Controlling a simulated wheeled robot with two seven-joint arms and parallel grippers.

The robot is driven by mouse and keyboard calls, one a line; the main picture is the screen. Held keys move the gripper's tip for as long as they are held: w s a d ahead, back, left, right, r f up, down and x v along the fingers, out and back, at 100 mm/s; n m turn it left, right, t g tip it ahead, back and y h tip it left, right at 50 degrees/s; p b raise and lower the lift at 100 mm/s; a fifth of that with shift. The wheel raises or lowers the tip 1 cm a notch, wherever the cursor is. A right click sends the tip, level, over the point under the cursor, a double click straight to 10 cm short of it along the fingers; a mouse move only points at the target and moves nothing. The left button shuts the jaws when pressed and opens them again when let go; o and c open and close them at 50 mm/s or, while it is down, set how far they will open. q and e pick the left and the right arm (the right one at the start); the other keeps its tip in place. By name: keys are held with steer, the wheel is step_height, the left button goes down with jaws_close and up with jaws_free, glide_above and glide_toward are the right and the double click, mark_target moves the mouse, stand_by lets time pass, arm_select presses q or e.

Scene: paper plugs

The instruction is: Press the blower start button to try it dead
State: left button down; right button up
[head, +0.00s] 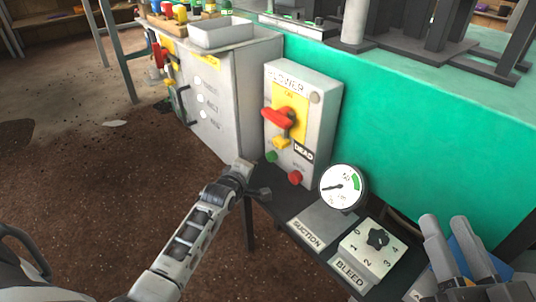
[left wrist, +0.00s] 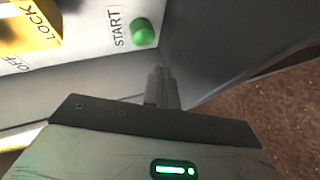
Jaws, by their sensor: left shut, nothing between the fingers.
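The grey blower box (head: 327,103) stands at the middle of the head view, with a red handle (head: 278,118) on a yellow plate, a yellow piece (head: 281,142) under it and a "DEAD" label (head: 303,151). The green start button (head: 271,156) is low on its face; it also shows beside the word START in the left wrist view (left wrist: 145,33). A red button (head: 295,177) is to its right. My left gripper (head: 264,193) is shut and empty, below and in front of the green button, apart from it. My right gripper (head: 448,236) is at the lower right; its grip is unclear.
A round gauge (head: 343,187) and a bleed dial (head: 377,239) stand right of my left gripper, on a dark shelf with a suction label (head: 322,226). A grey cabinet (head: 225,95) with a white tray (head: 221,32) stands left of the blower box. A blue thing (head: 468,248) shows by my right gripper.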

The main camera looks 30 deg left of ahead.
arm_select(q)
steer(key=shift+s+a+p, duration=0.25)
steer(key=shift+s+p, duration=0.1)
steer(key=shift+s, duration=0.25)
steer(key=shift+s+a+p, duration=0.25)
steer(key=shift+s+p, duration=0.05)
steer(key=shift+s, duration=0.3)
